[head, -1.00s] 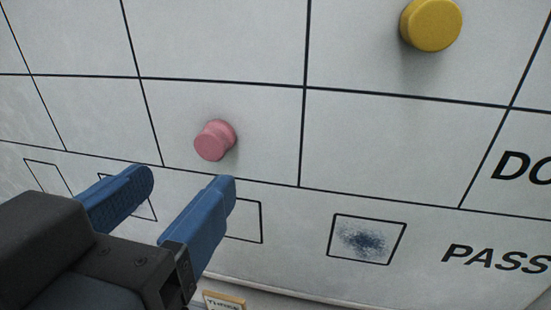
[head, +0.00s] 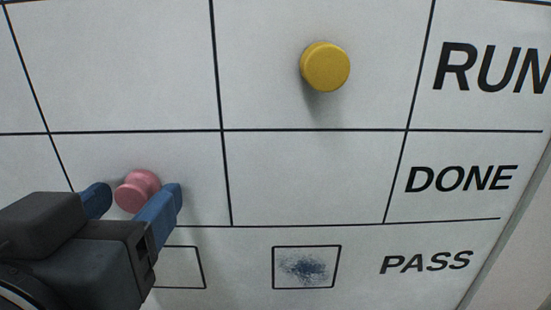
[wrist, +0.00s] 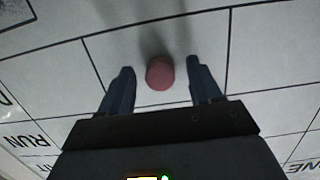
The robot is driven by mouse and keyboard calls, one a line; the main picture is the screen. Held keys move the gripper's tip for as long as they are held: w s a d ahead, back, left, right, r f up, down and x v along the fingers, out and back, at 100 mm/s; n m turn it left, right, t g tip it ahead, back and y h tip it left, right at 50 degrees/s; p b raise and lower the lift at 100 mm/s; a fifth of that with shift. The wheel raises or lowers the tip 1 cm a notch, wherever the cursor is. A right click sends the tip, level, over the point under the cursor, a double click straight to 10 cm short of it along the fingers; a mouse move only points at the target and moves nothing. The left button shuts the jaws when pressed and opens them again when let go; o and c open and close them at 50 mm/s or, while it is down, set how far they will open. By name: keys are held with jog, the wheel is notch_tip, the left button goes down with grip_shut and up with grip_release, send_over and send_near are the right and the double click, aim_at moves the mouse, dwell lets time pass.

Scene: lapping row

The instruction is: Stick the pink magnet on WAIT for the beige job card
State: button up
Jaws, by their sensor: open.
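The pink magnet (head: 138,191) sticks on the white board in the DONE row, one column left of the yellow magnet's column. My gripper (head: 134,196) is open, with its blue fingertips on either side of the pink magnet. In the wrist view the pink magnet (wrist: 160,73) lies between the open fingers of my gripper (wrist: 159,70), with a gap on both sides. The WAIT label and the beige job card are not seen in either view.
A yellow magnet (head: 325,67) sticks in the RUN row, up and right of my gripper. Below DONE is a PASS row with outlined boxes, one holding a dark blue smudge (head: 305,267). The DONE cell right of the pink magnet is empty.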

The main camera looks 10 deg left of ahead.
aim_at(133, 206)
jog(key=c, duration=1.1)
jog(key=shift+s+d, duration=0.2)
jog(key=shift+s, duration=0.5)
jog(key=shift+s, duration=0.35)
jog(key=shift+s+d, duration=0.2)
jog(key=shift+s, duration=0.25)
jog(key=shift+f+v, duration=0.25)
jog(key=shift+v, duration=1.2)
jog(key=shift+f+v, duration=0.2)
jog(key=shift+v, duration=1.3)
